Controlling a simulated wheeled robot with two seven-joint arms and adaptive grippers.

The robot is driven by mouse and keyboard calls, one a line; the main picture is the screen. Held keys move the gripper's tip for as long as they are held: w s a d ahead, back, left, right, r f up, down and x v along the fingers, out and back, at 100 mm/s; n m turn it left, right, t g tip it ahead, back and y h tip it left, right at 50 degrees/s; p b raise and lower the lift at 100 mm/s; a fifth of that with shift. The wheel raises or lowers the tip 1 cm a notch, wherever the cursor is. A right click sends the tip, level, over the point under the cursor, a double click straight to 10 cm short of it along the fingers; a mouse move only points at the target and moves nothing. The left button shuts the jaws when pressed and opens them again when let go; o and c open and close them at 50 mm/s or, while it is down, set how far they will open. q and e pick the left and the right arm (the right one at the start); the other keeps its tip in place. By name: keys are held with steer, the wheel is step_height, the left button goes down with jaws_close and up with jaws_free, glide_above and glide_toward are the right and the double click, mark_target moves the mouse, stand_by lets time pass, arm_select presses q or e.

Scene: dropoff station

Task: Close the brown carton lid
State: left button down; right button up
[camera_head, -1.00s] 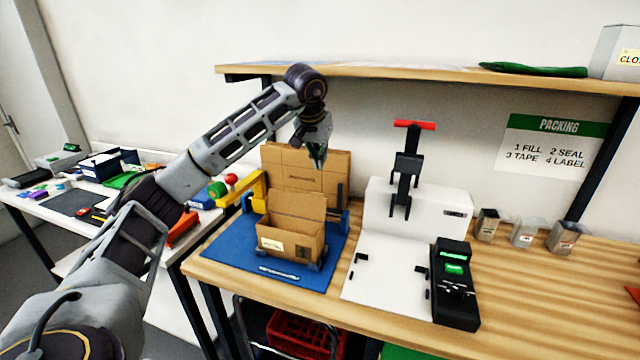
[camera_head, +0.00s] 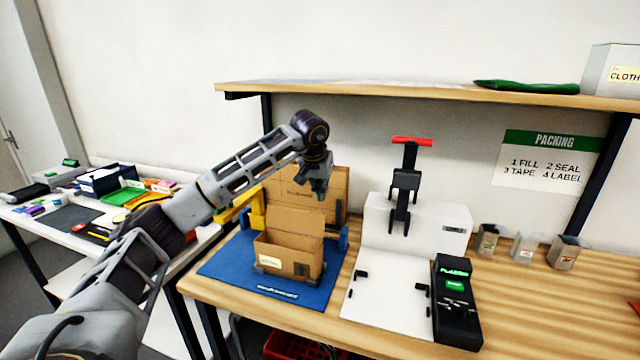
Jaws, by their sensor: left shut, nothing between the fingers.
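The brown carton (camera_head: 287,258) stands upright on a blue mat (camera_head: 222,263) at the left part of the wooden bench. Its lid (camera_head: 295,219) stands up open at the carton's back edge, and the carton's inside shows. My left gripper (camera_head: 320,194) is shut and empty, pointing down above the lid's right part. I cannot tell whether it touches the lid. My right gripper is out of view.
A larger flat cardboard piece (camera_head: 325,185) stands behind the carton, beside a yellow part (camera_head: 257,208) and a blue part. A white press (camera_head: 420,235) with a red handle stands right of the mat. A shelf (camera_head: 400,94) runs above.

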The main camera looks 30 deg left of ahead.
arm_select(q)
steer(key=s+f, duration=0.1)
steer(key=s, duration=0.1)
steer(key=shift+s+d+f, duration=0.3)
steer(key=shift+f, duration=0.05)
stand_by(0.5)
stand_by(0.5)
